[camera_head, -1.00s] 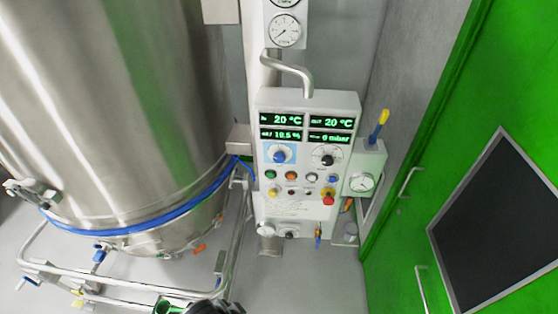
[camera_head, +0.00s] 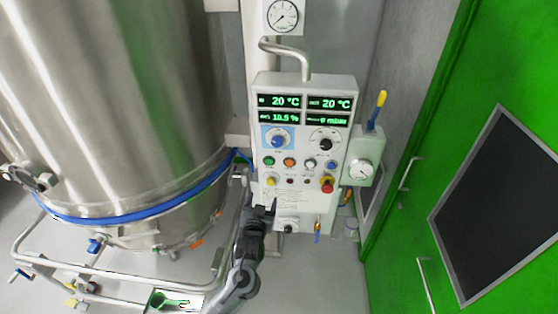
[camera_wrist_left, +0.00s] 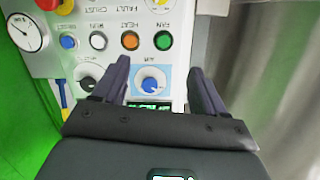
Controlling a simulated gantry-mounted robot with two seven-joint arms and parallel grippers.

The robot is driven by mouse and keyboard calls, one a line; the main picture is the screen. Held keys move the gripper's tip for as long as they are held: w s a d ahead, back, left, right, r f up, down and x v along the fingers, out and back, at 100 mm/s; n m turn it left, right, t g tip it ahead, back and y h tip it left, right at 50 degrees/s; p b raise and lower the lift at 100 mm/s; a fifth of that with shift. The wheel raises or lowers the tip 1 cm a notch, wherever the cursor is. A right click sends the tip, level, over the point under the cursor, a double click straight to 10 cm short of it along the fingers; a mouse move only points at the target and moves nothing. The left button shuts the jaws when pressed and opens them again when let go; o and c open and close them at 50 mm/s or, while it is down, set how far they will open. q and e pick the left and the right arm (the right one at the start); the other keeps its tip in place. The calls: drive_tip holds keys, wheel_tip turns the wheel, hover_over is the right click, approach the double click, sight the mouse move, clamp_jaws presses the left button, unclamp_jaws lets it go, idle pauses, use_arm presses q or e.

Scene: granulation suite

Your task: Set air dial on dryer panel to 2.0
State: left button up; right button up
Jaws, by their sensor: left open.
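The dryer panel (camera_head: 300,207) is a pale upright box in the head view. Its air dial (camera_head: 277,141) is a blue knob on a light blue square at the panel's upper left. In the left wrist view, upside down, the air dial (camera_wrist_left: 150,83) shows between the fingers, under an AIR label. Its pointer setting is too small to read. My left gripper (camera_head: 261,204) is open and empty, in front of the panel's lower left, below the dial in the head view. It also shows in the left wrist view (camera_wrist_left: 159,68), its fingers apart from the dial. My right gripper is not in view.
A black dial (camera_head: 325,142) sits right of the air dial. Below are coloured buttons and a red emergency stop (camera_head: 327,187). Green displays (camera_head: 303,110) are above. A steel vessel (camera_head: 110,100) stands left, with pipe rails below it. A green door (camera_head: 440,130) is at right.

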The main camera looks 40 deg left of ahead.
use_arm(q)
drive_tip(key=n+t+y+b, duration=0.1)
drive_tip(key=n+t+b, duration=0.1)
approach(277, 143)
drive_tip(key=v, duration=0.2)
drive_tip(key=p+x, duration=0.1)
drive_tip(key=x, duration=0.9)
drive_tip(key=shift+w+a+p, duration=0.2)
drive_tip(key=shift+w+p, duration=0.05)
drive_tip(key=shift+p, duration=0.05)
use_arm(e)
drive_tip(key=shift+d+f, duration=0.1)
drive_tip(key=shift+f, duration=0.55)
use_arm(q)
drive_tip(key=shift+c, duration=0.5)
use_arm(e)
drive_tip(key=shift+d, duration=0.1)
use_arm(q)
drive_tip(key=c, duration=1)
